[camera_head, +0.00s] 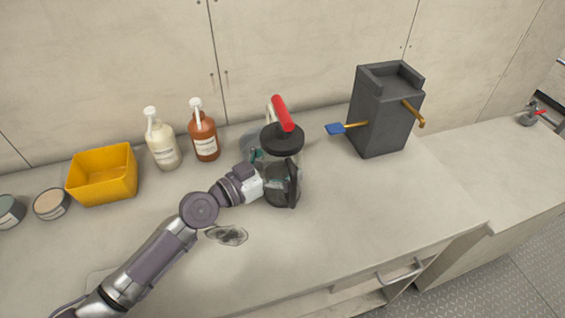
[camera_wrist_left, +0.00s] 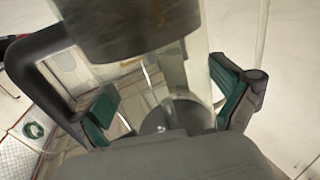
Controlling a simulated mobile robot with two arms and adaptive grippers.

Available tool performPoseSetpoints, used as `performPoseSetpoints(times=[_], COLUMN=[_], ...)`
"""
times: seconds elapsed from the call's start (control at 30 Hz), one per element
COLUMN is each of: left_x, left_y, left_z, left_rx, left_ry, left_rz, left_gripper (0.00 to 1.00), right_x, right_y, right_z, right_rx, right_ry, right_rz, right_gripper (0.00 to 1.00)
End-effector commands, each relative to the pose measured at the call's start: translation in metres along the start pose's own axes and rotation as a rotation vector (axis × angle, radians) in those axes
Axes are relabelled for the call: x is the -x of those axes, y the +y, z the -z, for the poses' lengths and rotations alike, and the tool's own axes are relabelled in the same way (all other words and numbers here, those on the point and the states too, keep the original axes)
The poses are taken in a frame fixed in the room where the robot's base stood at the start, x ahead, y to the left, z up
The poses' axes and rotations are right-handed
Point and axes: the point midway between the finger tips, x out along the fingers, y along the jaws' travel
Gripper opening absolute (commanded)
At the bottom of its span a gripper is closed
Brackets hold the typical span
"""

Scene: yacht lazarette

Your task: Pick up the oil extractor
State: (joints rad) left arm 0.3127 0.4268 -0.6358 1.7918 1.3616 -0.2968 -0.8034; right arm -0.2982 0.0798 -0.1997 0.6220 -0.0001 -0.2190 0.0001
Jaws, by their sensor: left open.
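The oil extractor (camera_head: 283,141) stands upright on the counter. It has a clear body, a dark round lid, a red handle on top and a black side handle. My left gripper (camera_head: 266,172) reaches it from the left at body height, partly hidden by the arm and the extractor. In the left wrist view, the open gripper (camera_wrist_left: 168,105) has one green-padded finger on each side of the clear body (camera_wrist_left: 172,85). The dark lid is above and the black handle is at left. I cannot tell whether either pad touches. My right gripper is not in view.
A yellow bin (camera_head: 103,193), a cream jug (camera_head: 163,150), a brown jug (camera_head: 205,140) and round tins (camera_head: 51,204) stand at left. A dark dispenser-like box (camera_head: 385,125) stands at right. A grey patch (camera_head: 228,235) lies in front.

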Motion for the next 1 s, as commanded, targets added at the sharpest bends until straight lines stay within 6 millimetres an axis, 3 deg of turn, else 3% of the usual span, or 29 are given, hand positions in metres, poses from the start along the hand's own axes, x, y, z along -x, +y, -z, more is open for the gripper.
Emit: performPoseSetpoints(times=[0.1,0.53,0.83,1.0], left_x=[0.0,0.001,0.0,0.0], left_y=[0.0,0.0,-0.001,-0.001], left_z=[0.0,0.0,0.004,0.016], left_rx=[0.0,0.0,-0.002,-0.004], left_ry=[0.0,0.0,0.005,0.007], left_rz=[0.0,0.0,0.001,0.0], left_gripper=[0.97,0.25,0.22,0.22], right_x=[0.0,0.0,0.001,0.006], right_y=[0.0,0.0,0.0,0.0], right_z=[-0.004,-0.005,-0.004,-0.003], right_rx=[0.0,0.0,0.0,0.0], right_ry=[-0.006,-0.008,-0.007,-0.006], right_rz=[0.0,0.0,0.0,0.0], right_gripper=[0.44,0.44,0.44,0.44])
